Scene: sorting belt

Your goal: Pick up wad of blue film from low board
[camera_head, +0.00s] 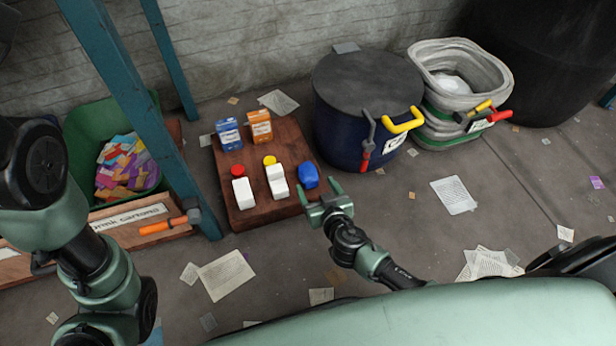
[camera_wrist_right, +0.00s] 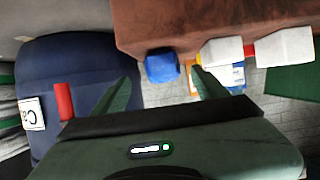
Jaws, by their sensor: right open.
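The wad of blue film (camera_head: 308,175) sits on the right edge of the low brown board (camera_head: 235,190). My right gripper (camera_head: 318,190) is open and empty just in front of the wad. In the right wrist view, the wad (camera_wrist_right: 161,66) shows just beyond the gap between the open fingertips (camera_wrist_right: 161,78), with the board (camera_wrist_right: 190,25) along the top. I see no contact between fingers and wad. My left arm shows at the left, but its gripper is not visible.
White bottles with a red cap (camera_head: 238,170) and a yellow cap (camera_head: 269,160), plus a blue carton (camera_head: 228,134) and an orange carton (camera_head: 259,126), share the board. A lidded dark blue bin (camera_head: 345,140) stands close right. Papers litter the floor.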

